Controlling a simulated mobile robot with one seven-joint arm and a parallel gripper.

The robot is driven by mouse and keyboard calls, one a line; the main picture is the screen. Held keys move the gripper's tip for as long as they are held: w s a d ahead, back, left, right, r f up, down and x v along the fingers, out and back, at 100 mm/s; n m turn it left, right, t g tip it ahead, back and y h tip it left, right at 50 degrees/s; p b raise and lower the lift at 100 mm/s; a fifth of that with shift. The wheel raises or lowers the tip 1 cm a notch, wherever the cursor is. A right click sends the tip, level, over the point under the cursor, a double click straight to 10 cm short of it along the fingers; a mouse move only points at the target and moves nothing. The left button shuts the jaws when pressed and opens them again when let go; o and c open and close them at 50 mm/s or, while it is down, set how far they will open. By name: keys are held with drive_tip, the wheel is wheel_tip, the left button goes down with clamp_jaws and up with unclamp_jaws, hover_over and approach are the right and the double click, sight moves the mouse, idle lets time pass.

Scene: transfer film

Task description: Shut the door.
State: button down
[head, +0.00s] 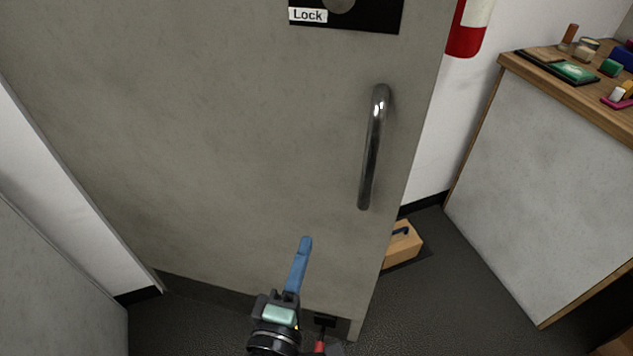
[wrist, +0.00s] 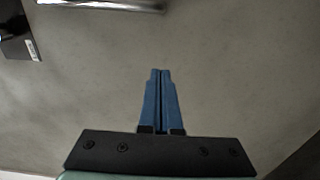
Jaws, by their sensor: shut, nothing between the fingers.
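A large grey door (head: 230,140) fills much of the head view, with a gap at its right edge through which the room behind shows. A vertical metal pull handle (head: 373,150) is on its right side, and a black plate with a "Lock" label (head: 307,15) is above. My gripper (head: 305,241) has blue fingers, shut and empty, in front of the lower door, left of and below the handle. In the wrist view the shut fingers (wrist: 160,72) point at the plain door face (wrist: 230,70). The handle (wrist: 110,4) shows at the top edge there. I cannot tell whether the fingertips touch the door.
Beyond the door's right edge, a cardboard box (head: 403,244) sits on the dark floor. A wood-topped counter (head: 560,155) with small items stands at right. A red and white object (head: 467,30) is on the wall. A grey panel (head: 50,270) stands at left.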

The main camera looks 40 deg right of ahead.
sight(326, 183)
drive_tip(key=p+x, duration=0.1)
drive_tip(key=x, duration=1.2)
